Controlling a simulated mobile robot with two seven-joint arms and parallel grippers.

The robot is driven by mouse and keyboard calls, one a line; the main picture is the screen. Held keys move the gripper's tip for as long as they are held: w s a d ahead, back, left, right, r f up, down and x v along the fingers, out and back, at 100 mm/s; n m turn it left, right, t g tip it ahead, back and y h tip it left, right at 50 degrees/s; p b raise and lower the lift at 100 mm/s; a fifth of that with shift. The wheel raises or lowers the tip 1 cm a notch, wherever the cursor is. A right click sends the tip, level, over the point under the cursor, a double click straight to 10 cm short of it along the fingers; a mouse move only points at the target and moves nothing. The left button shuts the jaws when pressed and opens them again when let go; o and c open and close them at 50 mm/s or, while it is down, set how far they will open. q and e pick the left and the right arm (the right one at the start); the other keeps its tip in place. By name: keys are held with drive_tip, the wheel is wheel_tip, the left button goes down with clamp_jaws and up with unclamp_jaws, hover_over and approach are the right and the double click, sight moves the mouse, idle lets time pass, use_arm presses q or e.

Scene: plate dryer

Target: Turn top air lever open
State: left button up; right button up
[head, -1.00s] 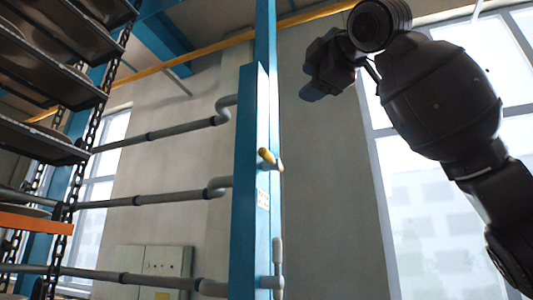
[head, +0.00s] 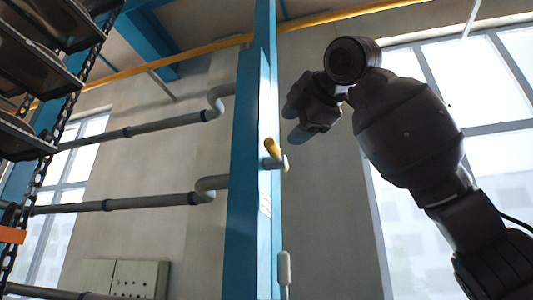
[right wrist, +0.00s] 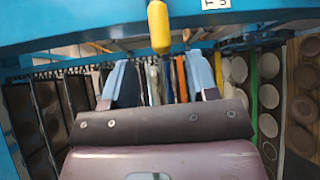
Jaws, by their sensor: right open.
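The top air lever (head: 272,148) has a yellow handle on a pale valve fitting at the right side of a blue post (head: 248,190). The handle points up and slightly left. In the right wrist view, the yellow handle (right wrist: 159,27) hangs in from the top, just beyond and between the fingertips. My right gripper (head: 297,118) is right of the lever and slightly above it, apart from it. The right wrist view shows its two blue-grey fingers (right wrist: 161,80) spread with nothing held between them. My left gripper is not in view.
A second lever with a pale handle (head: 284,268) sits lower on the post. Grey pipes (head: 130,200) run left from the post. A rack with chains (head: 50,130) stands at the left. A grey wall box (head: 125,278) is behind.

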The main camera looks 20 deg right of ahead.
sight(272, 153)
drive_tip(key=p+x, duration=0.2)
drive_tip(key=x, duration=0.7)
drive_tip(key=shift+w+p, duration=0.3)
drive_tip(key=shift+s, duration=0.1)
drive_tip(key=shift+c, duration=0.3)
clamp_jaws()
